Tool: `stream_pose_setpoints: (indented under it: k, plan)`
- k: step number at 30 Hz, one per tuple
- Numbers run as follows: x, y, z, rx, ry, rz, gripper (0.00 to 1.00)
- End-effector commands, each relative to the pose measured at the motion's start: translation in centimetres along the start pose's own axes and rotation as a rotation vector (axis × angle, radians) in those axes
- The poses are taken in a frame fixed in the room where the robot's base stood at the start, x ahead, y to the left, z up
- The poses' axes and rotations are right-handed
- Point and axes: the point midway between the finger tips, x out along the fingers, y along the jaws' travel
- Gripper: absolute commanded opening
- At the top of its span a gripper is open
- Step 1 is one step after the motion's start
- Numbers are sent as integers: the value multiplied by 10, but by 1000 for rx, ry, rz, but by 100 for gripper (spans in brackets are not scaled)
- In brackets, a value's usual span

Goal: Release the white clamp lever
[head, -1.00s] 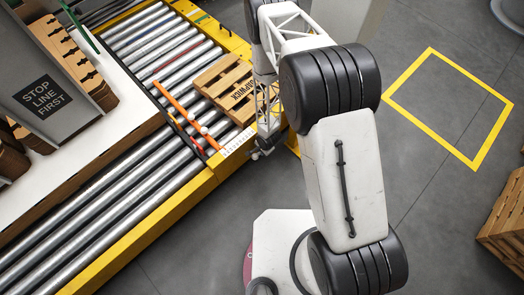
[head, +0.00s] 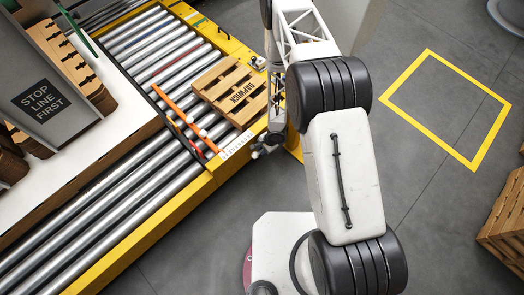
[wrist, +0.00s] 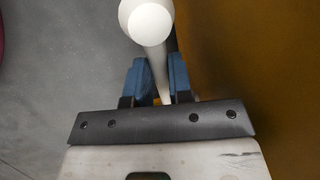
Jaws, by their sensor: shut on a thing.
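The white clamp lever (wrist: 150,24) shows in the wrist view as a pale rod with a round white end, running down between the blue finger pads. My gripper (wrist: 158,72) is shut on it, with one pad on each side of the rod. In the head view my gripper (head: 264,147) is beside the yellow conveyor frame, just right of the white scale strip. The lever's base and pivot are hidden, and its angle is hard to tell from the head view.
A wooden pallet (head: 231,91) lies on the rollers, beside an orange bar (head: 187,118) with white knobs. The yellow conveyor frame (head: 160,223) runs close by my gripper. Grey floor with a yellow outlined square (head: 480,152) is clear to the right.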

Motion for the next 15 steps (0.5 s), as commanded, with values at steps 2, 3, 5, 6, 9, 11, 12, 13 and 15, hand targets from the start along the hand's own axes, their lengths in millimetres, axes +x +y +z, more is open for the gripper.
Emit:
stream_pose_setpoints:
  k: [2, 3, 5, 6, 9, 11, 12, 13, 15]
  plan:
    - [-2, 1, 0, 5, -26, 1, 0]
    - [-3, 0, 0, 7, -39, 1, 0]
    - [-5, 0, -1, 11, -59, 1, 0]
    - [-6, 0, -1, 13, -71, 1, 0]
    - [-9, -1, -2, 20, -103, 1, 0]
    - [-10, -1, -2, 23, -119, 1, 0]
    - [-11, -1, -2, 25, -131, 1, 0]
    - [-12, -2, -3, 27, -138, 0, 0]
    - [-14, -2, -4, 30, -152, 0, 0]
